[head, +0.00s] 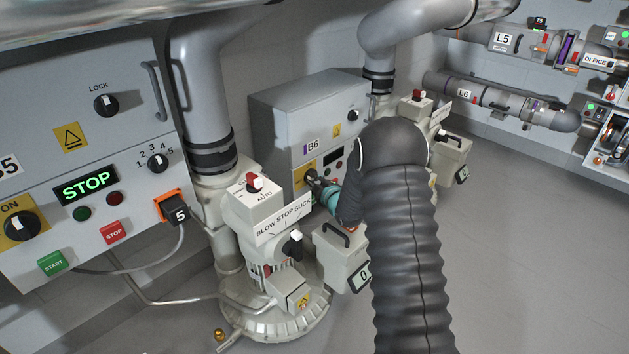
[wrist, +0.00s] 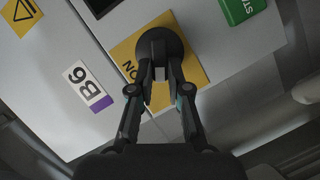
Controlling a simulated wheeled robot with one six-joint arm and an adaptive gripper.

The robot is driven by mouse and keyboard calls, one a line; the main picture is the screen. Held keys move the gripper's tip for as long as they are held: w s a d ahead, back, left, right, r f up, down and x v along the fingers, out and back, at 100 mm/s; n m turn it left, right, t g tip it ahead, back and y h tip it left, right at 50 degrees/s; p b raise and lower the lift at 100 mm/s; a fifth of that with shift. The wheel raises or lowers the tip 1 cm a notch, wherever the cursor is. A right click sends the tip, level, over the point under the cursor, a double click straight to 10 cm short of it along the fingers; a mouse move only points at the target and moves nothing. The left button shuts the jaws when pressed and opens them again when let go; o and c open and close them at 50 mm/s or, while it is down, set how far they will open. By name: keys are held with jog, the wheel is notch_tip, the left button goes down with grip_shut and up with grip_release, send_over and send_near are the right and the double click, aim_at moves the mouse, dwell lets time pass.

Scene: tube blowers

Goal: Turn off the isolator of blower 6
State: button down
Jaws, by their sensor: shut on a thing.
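The blower 6 cabinet (head: 285,105) stands behind my arm in the head view, with a B6 label (head: 312,146). That label also shows in the wrist view (wrist: 88,87). The isolator is a round black knob (wrist: 165,40) on a yellow plate (wrist: 190,82) whose ON marking shows beside my left finger. My gripper (wrist: 159,75) is shut on the knob's grip, one finger on each side. In the head view my gripper (head: 318,184) is at the yellow plate, and my arm hides part of the cabinet front. The knob's exact angle is hard to tell.
A green start button (wrist: 242,10) sits near the isolator. Blower 5's cabinet (head: 70,130) is at the left, showing STOP. A blower unit with a BLOW STOP SUCK label (head: 283,217) stands before the B6 cabinet. Grey floor (head: 535,240) is clear at the right.

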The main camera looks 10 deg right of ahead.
jog(key=shift+w+a+r, duration=0.1)
jog(key=shift+w+r, duration=0.05)
jog(key=c, duration=1.1)
grip_release()
jog(key=shift+a, duration=0.1)
jog(key=shift+d, duration=0.2)
jog(key=shift+s, duration=0.3)
jog(key=v, duration=1.1)
jog(key=shift+s+d, duration=0.1)
jog(key=shift+s, duration=0.1)
